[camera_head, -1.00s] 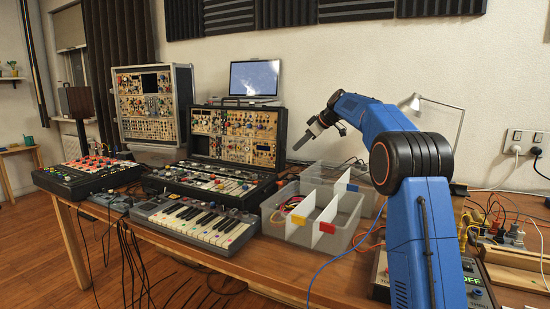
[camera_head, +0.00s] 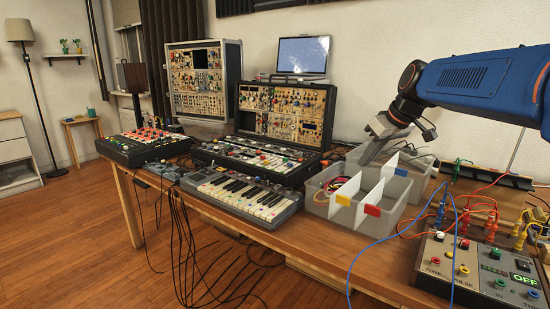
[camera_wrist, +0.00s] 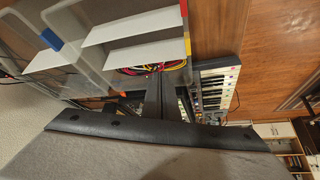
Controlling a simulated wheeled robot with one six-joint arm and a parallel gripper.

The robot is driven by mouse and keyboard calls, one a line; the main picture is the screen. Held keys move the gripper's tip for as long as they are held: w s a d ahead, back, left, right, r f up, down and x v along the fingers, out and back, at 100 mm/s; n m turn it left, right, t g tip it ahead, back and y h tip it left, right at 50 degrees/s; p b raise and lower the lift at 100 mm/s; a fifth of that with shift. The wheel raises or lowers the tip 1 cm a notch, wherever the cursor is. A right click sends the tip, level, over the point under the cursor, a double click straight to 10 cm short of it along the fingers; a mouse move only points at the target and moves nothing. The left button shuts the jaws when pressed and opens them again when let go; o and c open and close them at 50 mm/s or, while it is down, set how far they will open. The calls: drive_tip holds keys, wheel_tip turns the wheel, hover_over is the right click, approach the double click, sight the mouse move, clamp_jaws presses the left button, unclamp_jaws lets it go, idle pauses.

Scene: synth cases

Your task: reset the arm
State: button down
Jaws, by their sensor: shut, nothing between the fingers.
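My arm is blue and reaches in from the right in the head view. My grey gripper (camera_head: 366,157) hangs tilted downward behind the divided bin, near its back edge. In the wrist view, my gripper (camera_wrist: 157,73) shows as dark fingers close together, beside the bin's end that holds red and yellow cables. It is shut and empty. Whether it touches the bin cannot be told.
A clear bin (camera_head: 318,204) with white dividers and coloured tabs stands below my gripper. A small keyboard (camera_head: 243,200), synthesizer racks (camera_head: 287,117) and a monitor (camera_head: 303,55) stand left. A cabled control box (camera_head: 470,275) is at the right. Front table edge is mostly clear.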

drive_tip(key=s+d+f+m+h, duration=0.1)
drive_tip(key=s+f+m, duration=0.1)
drive_tip(key=s+f, duration=0.5)
drive_tip(key=s+f+m+h, duration=0.1)
drive_tip(key=s+f, duration=0.6)
drive_tip(key=s, duration=0.9)
drive_tip(key=s+d+f+m+h, duration=0.1)
drive_tip(key=s+f+m, duration=0.1)
drive_tip(key=s+f, duration=0.5)
drive_tip(key=s, duration=0.4)
drive_tip(key=shift+s+d+m+g, duration=0.25)
drive_tip(key=shift+d+m+g, duration=0.05)
drive_tip(key=shift+d, duration=0.05)
drive_tip(key=c, duration=2.5)
unclamp_jaws()
drive_tip(key=o, duration=0.4)
drive_tip(key=shift+a, duration=0.1)
